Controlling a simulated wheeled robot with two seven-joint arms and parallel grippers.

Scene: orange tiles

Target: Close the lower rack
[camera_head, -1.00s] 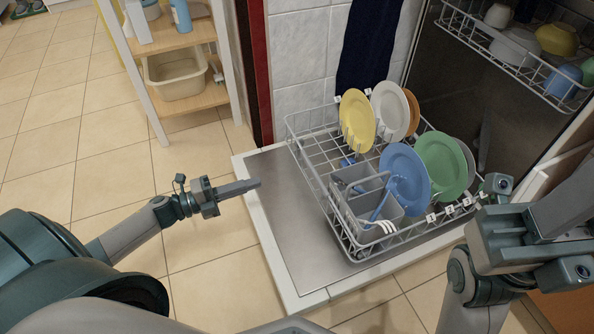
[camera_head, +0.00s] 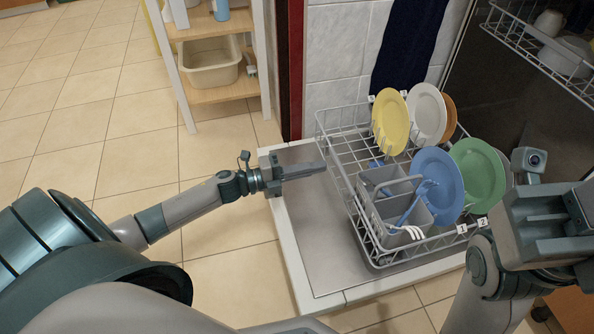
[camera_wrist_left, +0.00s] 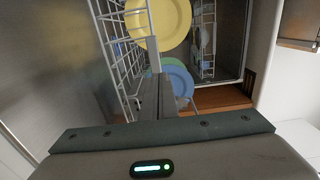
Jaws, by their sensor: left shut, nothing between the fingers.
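The lower rack (camera_head: 352,205) is a grey wire basket pulled out over the open dishwasher door (camera_head: 310,235). It holds yellow, white, orange, blue and green plates and a grey cutlery basket (camera_head: 393,207). My left gripper (camera_head: 322,167) is shut and empty, above the door at the rack's left side. Its tips look close to the rack's wires; I cannot tell whether they touch. In the left wrist view the shut fingers (camera_wrist_left: 157,80) point along the rack's wire side (camera_wrist_left: 122,50), with the yellow plate (camera_wrist_left: 160,20) ahead. My right gripper (camera_head: 545,225) is at the right; its fingertips are unclear.
The upper rack (camera_head: 535,42) with cups and bowls is out at the top right. A wooden shelf unit (camera_head: 205,95) with a beige tub (camera_head: 208,63) stands at the upper left. A dark towel (camera_head: 410,45) hangs behind the rack. Tiled floor lies open at left.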

